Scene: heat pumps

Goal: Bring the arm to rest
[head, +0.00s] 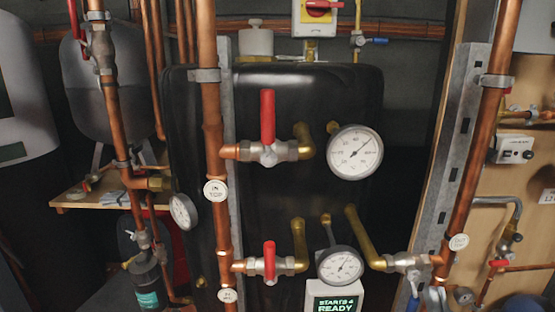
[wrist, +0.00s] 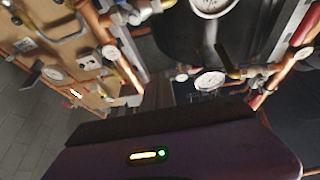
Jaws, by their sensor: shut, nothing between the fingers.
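My gripper (wrist: 165,122) fills the lower part of the wrist view as a dark purple body with a brown-black front edge and a small lit yellow and green indicator. It is shut and holds nothing. Its fingertips do not show as separate parts. Neither the arm nor the gripper shows in the head view. In the wrist view the gripper lies in front of the pipework, and I cannot tell how far it is from it.
A black tank (head: 285,200) stands ahead behind copper pipes (head: 211,120). An upper red lever valve (head: 267,118), a lower one (head: 269,262) and round gauges (head: 355,152) stick out in front. A metal post (head: 462,150) stands at right. Grey floor (wrist: 40,120) shows at left in the wrist view.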

